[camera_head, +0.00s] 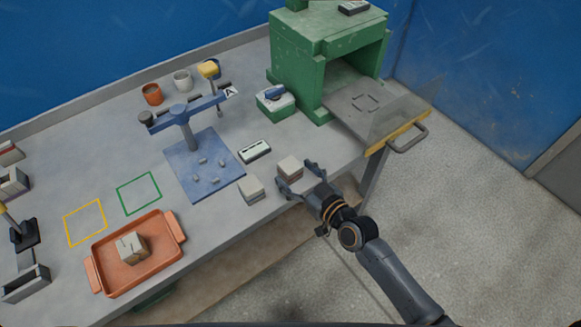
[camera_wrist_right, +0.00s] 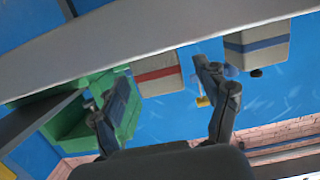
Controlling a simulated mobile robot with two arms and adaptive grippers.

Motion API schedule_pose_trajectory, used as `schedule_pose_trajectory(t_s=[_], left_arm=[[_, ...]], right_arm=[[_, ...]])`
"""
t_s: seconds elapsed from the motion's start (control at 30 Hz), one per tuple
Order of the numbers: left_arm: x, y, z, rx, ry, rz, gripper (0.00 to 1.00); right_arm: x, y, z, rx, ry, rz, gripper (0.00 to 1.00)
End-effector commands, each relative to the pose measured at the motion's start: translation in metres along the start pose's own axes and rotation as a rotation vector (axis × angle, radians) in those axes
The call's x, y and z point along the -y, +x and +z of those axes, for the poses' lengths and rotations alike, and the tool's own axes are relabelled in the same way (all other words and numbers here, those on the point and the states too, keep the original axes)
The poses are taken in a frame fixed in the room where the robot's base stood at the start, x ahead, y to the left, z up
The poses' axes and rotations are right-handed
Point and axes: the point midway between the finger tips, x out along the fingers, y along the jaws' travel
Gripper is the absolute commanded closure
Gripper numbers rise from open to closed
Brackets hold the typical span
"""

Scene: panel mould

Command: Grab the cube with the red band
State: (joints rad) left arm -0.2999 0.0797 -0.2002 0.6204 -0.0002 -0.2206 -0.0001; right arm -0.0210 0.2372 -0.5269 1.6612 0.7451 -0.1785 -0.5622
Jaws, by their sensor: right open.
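The cube with the red band (camera_wrist_right: 157,75) is in the right wrist view, between the two fingers of my right gripper (camera_wrist_right: 162,78). In the head view, the pale cube (camera_head: 290,168) by the front table edge lies in front of my right gripper (camera_head: 297,175); its band cannot be made out there. The gripper is open, with its fingers spread on either side of that cube; contact cannot be told. A cube with a blue band (camera_wrist_right: 257,45) is beside it in the wrist view, and a second pale cube (camera_head: 252,189) stands to the left in the head view. My left gripper is not in view.
An orange tray (camera_head: 165,275) holds another cube (camera_head: 128,246). A blue stand (camera_head: 190,180), a small labelled device (camera_head: 254,151), a green-white box (camera_head: 275,103) and a green oven-like housing (camera_head: 300,60) are behind. A drawer-like shelf (camera_head: 365,105) projects at the right.

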Motion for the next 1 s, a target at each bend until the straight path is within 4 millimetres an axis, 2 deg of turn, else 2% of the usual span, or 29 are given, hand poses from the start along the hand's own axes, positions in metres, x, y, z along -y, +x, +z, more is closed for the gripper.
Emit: schedule_pose_trajectory(t_s=[0.1,0.2,0.47,0.7,0.8,1.0], left_arm=[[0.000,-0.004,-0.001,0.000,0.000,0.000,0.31],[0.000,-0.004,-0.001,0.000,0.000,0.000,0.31],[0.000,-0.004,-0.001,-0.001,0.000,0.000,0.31],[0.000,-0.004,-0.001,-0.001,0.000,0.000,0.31],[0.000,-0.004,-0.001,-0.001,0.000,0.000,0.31],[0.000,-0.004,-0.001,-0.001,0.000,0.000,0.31]], right_arm=[[-0.001,0.017,-0.002,0.000,0.001,0.001,0.25],[0.000,0.025,-0.001,0.001,-0.001,0.001,0.25],[0.000,0.027,0.000,0.001,-0.001,0.001,0.25],[0.000,0.027,0.000,0.001,-0.001,0.001,0.72],[-0.001,0.027,0.000,0.001,-0.001,0.001,0.89],[-0.001,0.027,-0.001,0.000,-0.001,0.002,0.89]])
